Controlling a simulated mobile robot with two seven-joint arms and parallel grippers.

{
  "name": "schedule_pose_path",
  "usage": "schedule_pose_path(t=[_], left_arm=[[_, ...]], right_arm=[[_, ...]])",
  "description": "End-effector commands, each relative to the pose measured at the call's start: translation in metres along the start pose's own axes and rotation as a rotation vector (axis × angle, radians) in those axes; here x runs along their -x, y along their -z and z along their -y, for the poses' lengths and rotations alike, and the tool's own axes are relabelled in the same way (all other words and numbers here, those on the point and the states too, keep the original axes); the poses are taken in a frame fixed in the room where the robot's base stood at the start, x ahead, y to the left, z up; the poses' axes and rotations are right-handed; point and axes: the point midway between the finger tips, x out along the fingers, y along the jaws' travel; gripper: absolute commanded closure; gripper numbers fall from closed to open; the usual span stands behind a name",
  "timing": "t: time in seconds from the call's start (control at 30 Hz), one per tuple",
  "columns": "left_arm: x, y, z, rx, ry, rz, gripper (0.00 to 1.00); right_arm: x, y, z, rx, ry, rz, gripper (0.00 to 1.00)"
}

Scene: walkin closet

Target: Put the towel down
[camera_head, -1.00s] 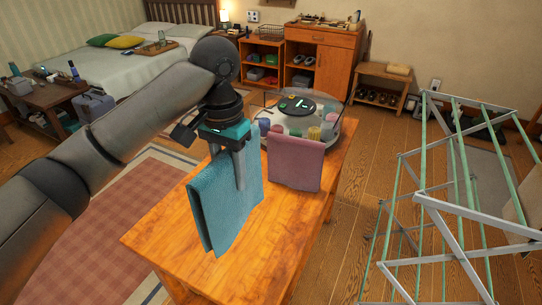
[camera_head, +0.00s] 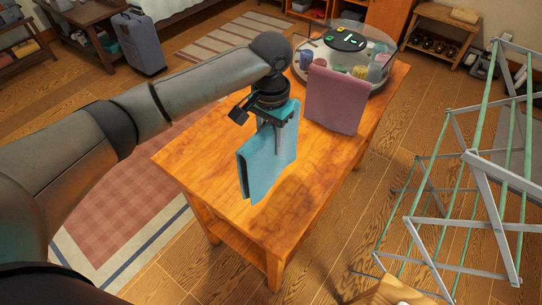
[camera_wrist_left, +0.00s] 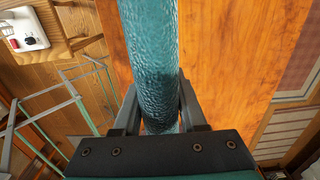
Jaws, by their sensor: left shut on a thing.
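A teal folded towel (camera_head: 262,170) hangs upright from my left gripper (camera_head: 277,138), over the wooden table (camera_head: 215,170). The gripper points down and is shut on the towel's upper part. I cannot tell whether its lower edge touches the tabletop. In the left wrist view the towel (camera_wrist_left: 150,50) runs as a thick roll between the two fingers (camera_wrist_left: 160,115), with the tabletop (camera_wrist_left: 225,60) below. A mauve towel (camera_head: 335,98) stands upright or drapes further back on the table, apart from the teal one. My right gripper is out of view.
A round clear-sided case (camera_head: 347,45) with colourful items stands at the table's back, behind the mauve towel. The front and left of the tabletop are bare. A metal drying rack (camera_head: 488,190) with green bars stands on the floor to the right. A suitcase (camera_head: 138,42) stands at the upper left.

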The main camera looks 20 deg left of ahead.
Motion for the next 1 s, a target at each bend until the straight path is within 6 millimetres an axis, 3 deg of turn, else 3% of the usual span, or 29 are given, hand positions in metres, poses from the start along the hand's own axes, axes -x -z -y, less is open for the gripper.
schedule_pose_path(t=[0.33, 0.77, 0.8, 1.0], left_arm=[[-0.053, -0.001, -0.001, -0.001, 0.0, 0.003, 1.0], [-0.059, -0.001, -0.001, -0.001, -0.001, 0.002, 1.0], [-0.059, -0.001, -0.001, -0.001, -0.001, 0.002, 0.54], [-0.059, -0.001, -0.001, -0.001, 0.0, 0.002, 0.32]], right_arm=[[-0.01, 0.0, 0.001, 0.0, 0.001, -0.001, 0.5], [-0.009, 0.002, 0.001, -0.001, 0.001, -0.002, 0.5], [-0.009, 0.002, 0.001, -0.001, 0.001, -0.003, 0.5], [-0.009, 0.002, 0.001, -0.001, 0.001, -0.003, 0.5]])
